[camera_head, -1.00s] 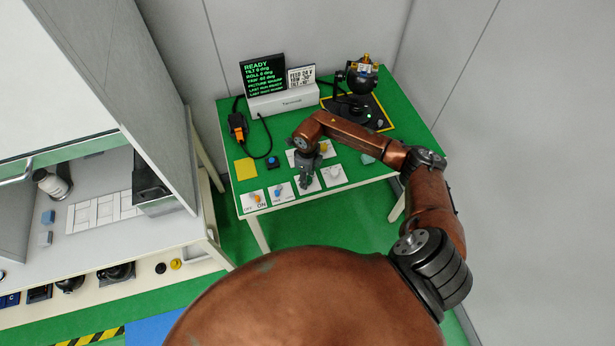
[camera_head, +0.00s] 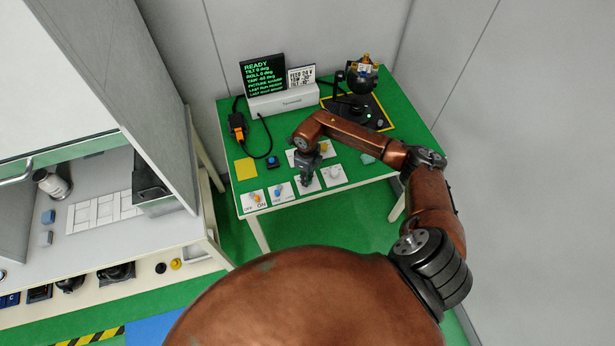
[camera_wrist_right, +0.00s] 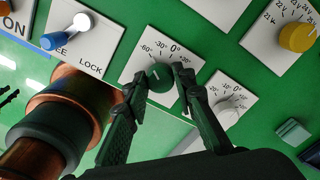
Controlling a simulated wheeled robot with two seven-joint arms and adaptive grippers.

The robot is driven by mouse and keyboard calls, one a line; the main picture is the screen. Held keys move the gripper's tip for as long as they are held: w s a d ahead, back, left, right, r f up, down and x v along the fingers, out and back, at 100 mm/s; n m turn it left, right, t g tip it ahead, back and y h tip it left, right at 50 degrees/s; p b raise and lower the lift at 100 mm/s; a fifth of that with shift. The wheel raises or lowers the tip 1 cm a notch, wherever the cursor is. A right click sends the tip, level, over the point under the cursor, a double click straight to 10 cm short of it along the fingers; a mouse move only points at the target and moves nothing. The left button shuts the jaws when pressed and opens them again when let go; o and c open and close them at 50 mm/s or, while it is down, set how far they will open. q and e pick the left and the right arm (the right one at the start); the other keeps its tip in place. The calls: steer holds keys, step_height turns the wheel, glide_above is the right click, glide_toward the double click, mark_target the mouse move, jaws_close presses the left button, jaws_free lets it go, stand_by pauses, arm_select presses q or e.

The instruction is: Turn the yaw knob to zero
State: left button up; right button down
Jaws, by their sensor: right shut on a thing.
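The yaw knob (camera_wrist_right: 159,77) is a dark green round knob on a white plate (camera_wrist_right: 133,66) with a printed degree scale, from minus values through 0. A short white mark shows on its top, left of the 0 label. My right gripper (camera_wrist_right: 158,88) has one finger on each side of the knob and is shut on it. In the head view my right gripper (camera_head: 307,182) reaches down over the plate and hides the knob. The display (camera_head: 263,76) reads READY with tilt, roll and yaw lines; the yaw figure is too small to read surely. My left gripper is out of view.
A plate with a pale knob (camera_wrist_right: 228,117) lies close right of the gripper. A yellow voltage knob (camera_wrist_right: 297,37) and a blue lever (camera_wrist_right: 66,36) by LOCK are nearby. The gimbal camera (camera_head: 361,76) stands at the back right of the green table (camera_head: 222,112).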

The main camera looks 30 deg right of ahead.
steer(key=m+p, duration=0.1)
steer(key=m, duration=0.4)
steer(key=shift+r, duration=0.1)
steer(key=m+p, duration=0.1)
steer(key=m, duration=0.5)
steer(key=shift+d, duration=0.1)
steer(key=shift+m+p, duration=0.3)
stand_by(0.3)
steer(key=c, duration=1.6)
jaws_free()
step_height(320, 180, up, 12)
